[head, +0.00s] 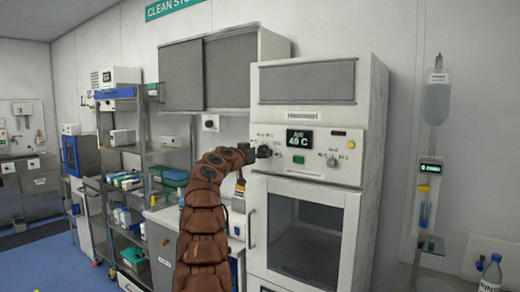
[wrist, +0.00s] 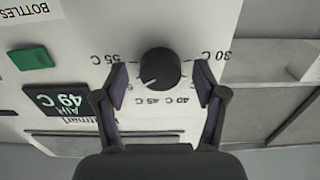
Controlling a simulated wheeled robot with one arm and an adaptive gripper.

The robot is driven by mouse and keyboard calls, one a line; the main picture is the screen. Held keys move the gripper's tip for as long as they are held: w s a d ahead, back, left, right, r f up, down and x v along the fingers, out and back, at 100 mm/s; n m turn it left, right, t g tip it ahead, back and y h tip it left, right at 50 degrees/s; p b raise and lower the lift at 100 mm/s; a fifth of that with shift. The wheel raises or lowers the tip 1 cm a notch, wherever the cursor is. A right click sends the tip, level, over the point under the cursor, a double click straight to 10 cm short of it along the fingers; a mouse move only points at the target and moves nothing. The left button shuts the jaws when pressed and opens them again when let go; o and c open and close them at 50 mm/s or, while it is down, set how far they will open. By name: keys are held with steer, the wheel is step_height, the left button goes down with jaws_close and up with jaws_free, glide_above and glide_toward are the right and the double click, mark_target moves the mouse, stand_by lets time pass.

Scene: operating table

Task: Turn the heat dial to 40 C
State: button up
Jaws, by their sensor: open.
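The heat dial (wrist: 160,68) is a round black knob on a white cabinet's panel. In the upside-down wrist view, printed marks of 30 C, 40 C, 45 C and 55 C surround it. Its white pointer line points to the lower left there, between 45 C and 55 C. In the head view the dial (head: 264,151) is at the panel's left end. The display (wrist: 57,101) reads AIR 49 C; it also shows in the head view (head: 299,139). My gripper (wrist: 161,82) is open, with one finger on each side of the dial and visible gaps between.
A second knob (head: 332,161) and small buttons are right of the display. A cabinet door (head: 306,230) with a window and handle is below the panel. Shelves with boxes (head: 125,160) stand left. An IV bag (head: 437,98) hangs at right.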

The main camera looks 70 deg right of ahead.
stand_by(0.3)
steer(key=c, duration=1.1)
steer(key=shift+c, duration=0.2)
steer(key=shift+n, duration=0.3)
steer(key=shift+r+n+p, duration=0.2)
steer(key=shift+n+p, duration=0.15)
steer(key=shift+n, duration=7.15)
